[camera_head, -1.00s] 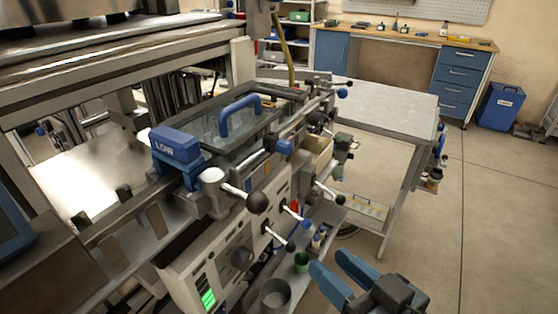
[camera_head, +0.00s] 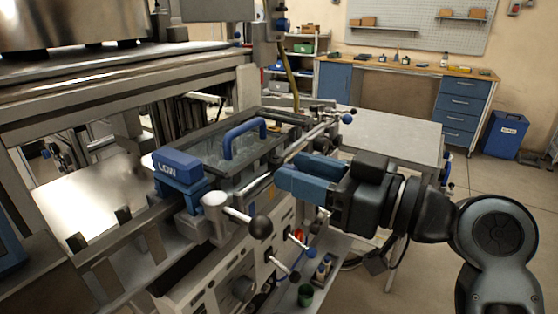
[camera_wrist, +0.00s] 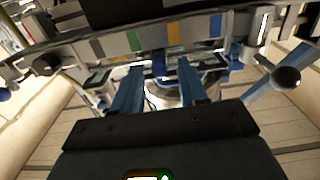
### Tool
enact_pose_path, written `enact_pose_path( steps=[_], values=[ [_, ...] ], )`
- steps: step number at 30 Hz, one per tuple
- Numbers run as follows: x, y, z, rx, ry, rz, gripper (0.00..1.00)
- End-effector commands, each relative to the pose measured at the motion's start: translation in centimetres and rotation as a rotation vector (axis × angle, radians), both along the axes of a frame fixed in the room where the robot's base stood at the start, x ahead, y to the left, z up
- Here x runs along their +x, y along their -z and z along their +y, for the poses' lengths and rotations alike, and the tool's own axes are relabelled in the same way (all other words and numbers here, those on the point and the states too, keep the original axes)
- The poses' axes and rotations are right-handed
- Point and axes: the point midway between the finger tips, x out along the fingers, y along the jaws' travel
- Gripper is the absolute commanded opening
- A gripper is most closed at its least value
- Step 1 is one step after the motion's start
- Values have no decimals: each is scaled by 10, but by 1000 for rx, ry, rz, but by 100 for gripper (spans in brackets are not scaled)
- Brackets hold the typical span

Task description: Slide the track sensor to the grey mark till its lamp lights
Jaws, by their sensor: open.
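My gripper (camera_head: 295,176) is open at the front of the machine, its two blue fingers reaching left toward the rail below the blue-handled lid. I cannot single out the grey mark or a lit lamp. In the head view the gripper hides part of the rail.
A lever with a black ball (camera_head: 261,227) sticks out left of my gripper; a dark ball knob (camera_wrist: 287,78) shows at right in the wrist view. A blue block marked LOW (camera_head: 178,166) and a blue lid handle (camera_head: 243,135) are on the machine.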

Motion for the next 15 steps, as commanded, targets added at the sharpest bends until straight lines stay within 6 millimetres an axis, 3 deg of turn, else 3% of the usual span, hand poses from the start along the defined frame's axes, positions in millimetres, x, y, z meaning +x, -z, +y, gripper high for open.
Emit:
enact_pose_path(
  steps=[7, 15],
  values=[
    [19, -1, 27, 1, -1, 1, 43],
    [24, 0, 33, 1, 2, 1, 43]
  ],
)
